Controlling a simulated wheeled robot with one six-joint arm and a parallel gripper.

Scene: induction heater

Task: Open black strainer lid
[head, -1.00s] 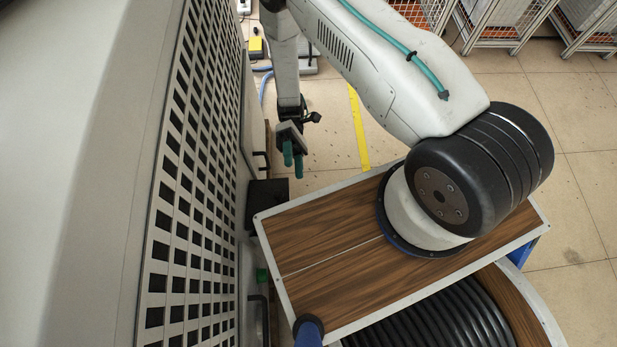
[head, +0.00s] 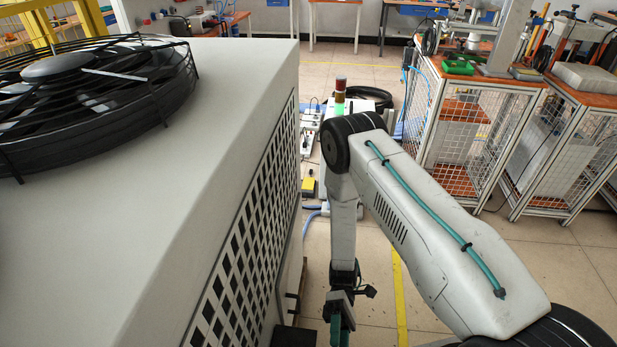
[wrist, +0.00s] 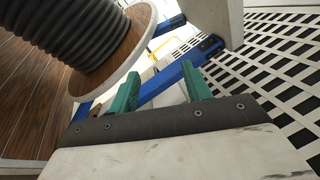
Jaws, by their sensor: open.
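A black box-like part (head: 293,337) juts from the lower side of the grey machine at the bottom edge of the head view. It may be the strainer, but its lid cannot be made out. My gripper (head: 339,336) hangs just right of it, cut off by the bottom edge. In the wrist view, the two green fingers of my gripper (wrist: 160,88) are apart with nothing held between them. No black lid can be identified in the wrist view.
The grey machine (head: 215,140) with a perforated side fills the left, with a black fan (head: 90,85) on top. The wrist view shows a ribbed black hose (wrist: 70,35) on a wooden reel and blue bars (wrist: 172,84). Wire-sided carts (head: 455,140) stand at right.

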